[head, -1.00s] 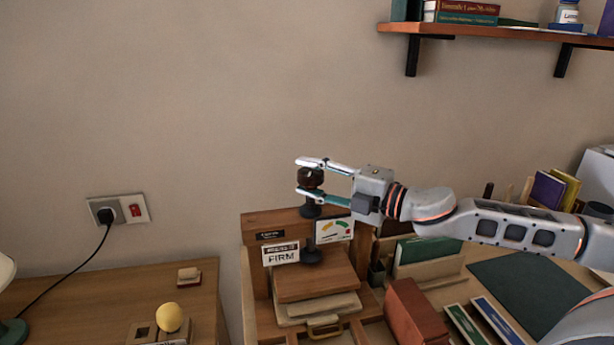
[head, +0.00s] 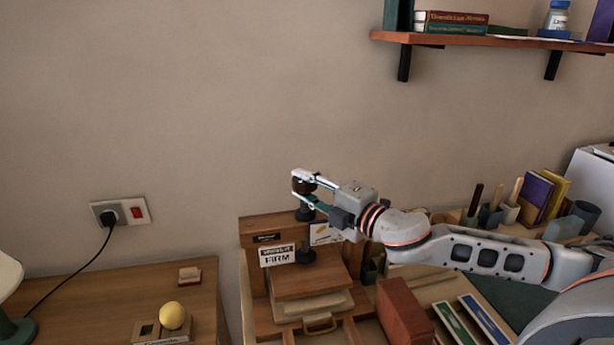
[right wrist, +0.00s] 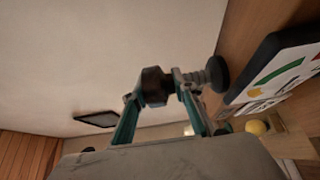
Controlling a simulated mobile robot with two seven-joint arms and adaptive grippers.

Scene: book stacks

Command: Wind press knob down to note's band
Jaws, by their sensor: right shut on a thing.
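The dark round press knob (head: 302,187) sits atop a black screw over the wooden press (head: 258,224). My right gripper (head: 299,184) is shut on it, one finger on each side; the right wrist view also shows the knob (right wrist: 155,86) between the fingers. The screw's black foot (head: 306,254) is down at the stacked boards (head: 305,282). A white note (head: 278,256) reading FIRM is on the press front, left of the screw. The coloured gauge (head: 322,235) behind is partly covered by my gripper; it shows in the right wrist view (right wrist: 285,68), its pointer unclear. My left gripper is out of view.
A red-brown block (head: 404,312) and coloured strips lie right of the press. Pen cups and books (head: 537,192) stand farther right. A wall shelf (head: 480,41) is above. A side desk with a yellow ball (head: 172,315) is at left. The wall space above the knob is clear.

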